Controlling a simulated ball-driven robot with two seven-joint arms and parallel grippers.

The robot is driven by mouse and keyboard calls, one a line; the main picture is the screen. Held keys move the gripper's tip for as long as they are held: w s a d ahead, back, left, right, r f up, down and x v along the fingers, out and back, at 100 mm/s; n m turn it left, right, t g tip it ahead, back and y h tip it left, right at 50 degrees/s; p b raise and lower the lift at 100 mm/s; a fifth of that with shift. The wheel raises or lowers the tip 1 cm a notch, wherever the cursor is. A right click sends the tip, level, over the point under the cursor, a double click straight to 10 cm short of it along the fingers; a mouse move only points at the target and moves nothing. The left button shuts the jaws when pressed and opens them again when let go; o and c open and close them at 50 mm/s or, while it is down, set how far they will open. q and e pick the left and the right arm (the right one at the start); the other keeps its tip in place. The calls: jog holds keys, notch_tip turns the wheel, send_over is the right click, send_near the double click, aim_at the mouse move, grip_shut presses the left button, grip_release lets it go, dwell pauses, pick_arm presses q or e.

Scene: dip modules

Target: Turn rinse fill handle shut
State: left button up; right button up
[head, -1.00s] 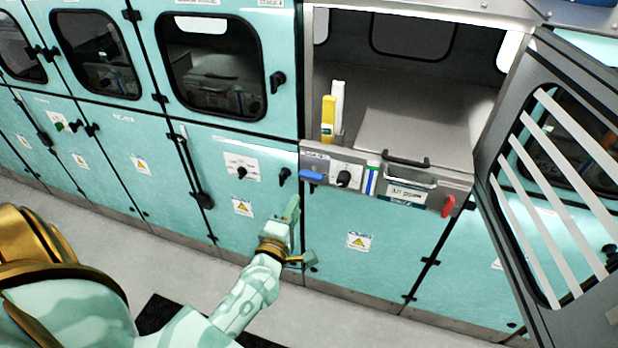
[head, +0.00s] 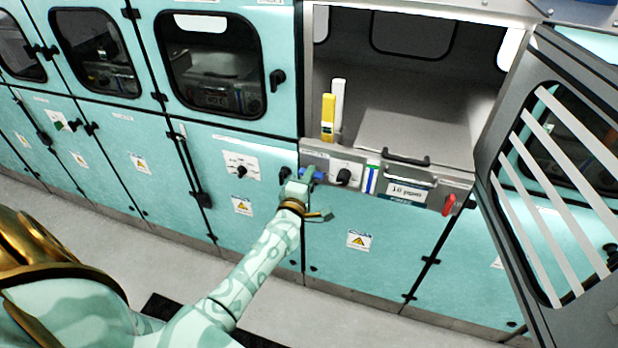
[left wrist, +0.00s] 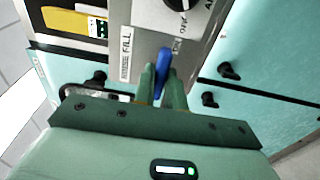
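The blue rinse fill handle (head: 314,176) sits at the left end of the grey front panel, below the open compartment. In the left wrist view the blue handle (left wrist: 164,60) stands beside a label reading FILL. My left gripper (head: 301,188) is at the handle, its arm coming up from the lower left. In the left wrist view the two green fingers (left wrist: 163,88) lie close on either side of the handle's end and look shut on it. The fingers hide part of that end. My right gripper is not in view.
A black knob (head: 343,176) is just right of the handle, and a red handle (head: 449,204) is at the panel's right end. A yellow module (head: 328,117) stands inside the compartment. The open grey door (head: 560,200) fills the right side. Floor shows in front.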

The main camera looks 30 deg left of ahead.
pick_arm(q)
grip_shut()
jog(key=shift+f+m+p, duration=0.1)
jog(key=shift+m+p, duration=3.15)
jog(key=shift+m, duration=5.65)
jog(key=o, duration=0.7)
grip_release()
jog(key=shift+o, duration=0.2)
jog(key=shift+s, duration=0.1)
jog(key=v, duration=1.6)
jog(key=shift+d, duration=0.2)
